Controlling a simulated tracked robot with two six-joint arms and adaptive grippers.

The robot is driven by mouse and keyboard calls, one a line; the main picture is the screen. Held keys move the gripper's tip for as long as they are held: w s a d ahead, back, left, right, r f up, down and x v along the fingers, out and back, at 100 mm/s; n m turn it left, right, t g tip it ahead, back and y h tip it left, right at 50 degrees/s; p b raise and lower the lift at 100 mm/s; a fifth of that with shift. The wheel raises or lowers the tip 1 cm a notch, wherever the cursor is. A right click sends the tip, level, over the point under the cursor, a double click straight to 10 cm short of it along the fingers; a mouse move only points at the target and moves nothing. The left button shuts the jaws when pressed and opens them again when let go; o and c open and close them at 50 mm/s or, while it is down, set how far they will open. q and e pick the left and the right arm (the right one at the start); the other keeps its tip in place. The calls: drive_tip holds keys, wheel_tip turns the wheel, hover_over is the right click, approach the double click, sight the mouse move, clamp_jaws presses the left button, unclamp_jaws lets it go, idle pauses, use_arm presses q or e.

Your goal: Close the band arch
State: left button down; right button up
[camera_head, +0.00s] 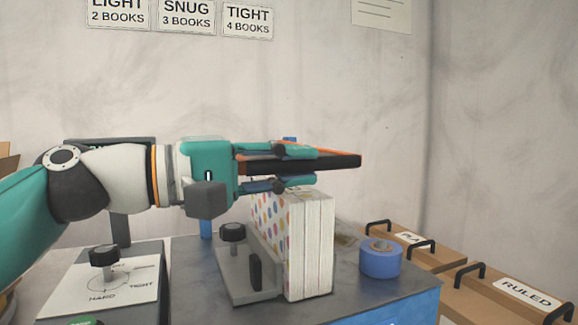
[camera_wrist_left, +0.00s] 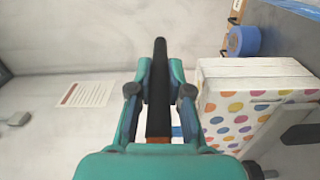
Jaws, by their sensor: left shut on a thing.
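My left gripper (camera_head: 316,167) is shut on a long black bar with an orange edge, which looks like the band arch (camera_head: 343,161). The bar lies nearly level above the book stack (camera_head: 311,245) and sticks out past the fingertips to the right. In the left wrist view the arch (camera_wrist_left: 159,90) runs between the two fingers (camera_wrist_left: 160,75). The books, with a polka-dot cover (camera_wrist_left: 245,115), stand upright below in a grey holder (camera_head: 245,285) with a black knob. The arm hides the arch's near end, so its hinge cannot be made out. My right gripper is in neither view.
A blue tape roll (camera_head: 380,258) sits right of the books on the dark bench top (camera_head: 190,265). Brown boxes with black handles (camera_head: 505,290) stand at the right. A panel with a black knob and dial (camera_head: 104,280) is at the left. A wall rises behind.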

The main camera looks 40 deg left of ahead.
use_arm(q)
drive_tip(key=shift+w+d+f+g, duration=0.15)
drive_tip(key=shift+f+g, duration=0.15)
drive_tip(key=shift+f, duration=0.2)
drive_tip(key=c, duration=1.1)
unclamp_jaws()
drive_tip(key=shift+r, duration=0.15)
drive_tip(key=v, duration=1.2)
drive_tip(key=shift+f, duration=0.2)
